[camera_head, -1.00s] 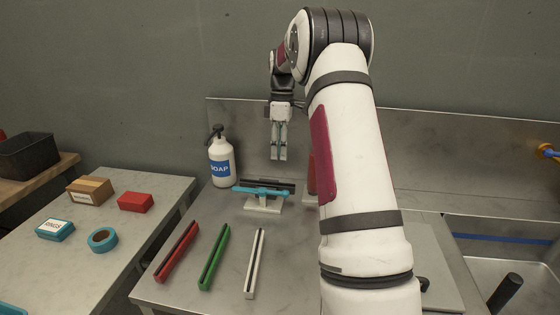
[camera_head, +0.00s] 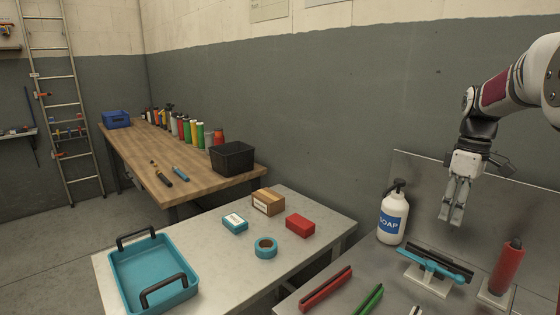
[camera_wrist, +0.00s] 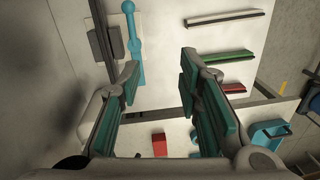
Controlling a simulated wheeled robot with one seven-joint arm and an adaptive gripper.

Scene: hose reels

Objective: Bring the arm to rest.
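My gripper (camera_head: 453,218) hangs at the right of the head view with its fingers pointing down. It is above the bench, behind the soap bottle and the blue-and-black piece on its stand. In the wrist view my gripper (camera_wrist: 160,100) has its two teal-padded fingers well apart, with nothing between them. My white arm (camera_head: 510,85) reaches in from the right edge of the head view, and most of it is out of frame.
A soap bottle (camera_head: 392,215), a blue-and-black piece (camera_head: 437,262) on a stand and a red cylinder (camera_head: 509,265) stand near my gripper. Red (camera_head: 326,289) and green (camera_head: 368,301) bars lie in front. A teal tray (camera_head: 150,280) is on the left table. A wall is behind.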

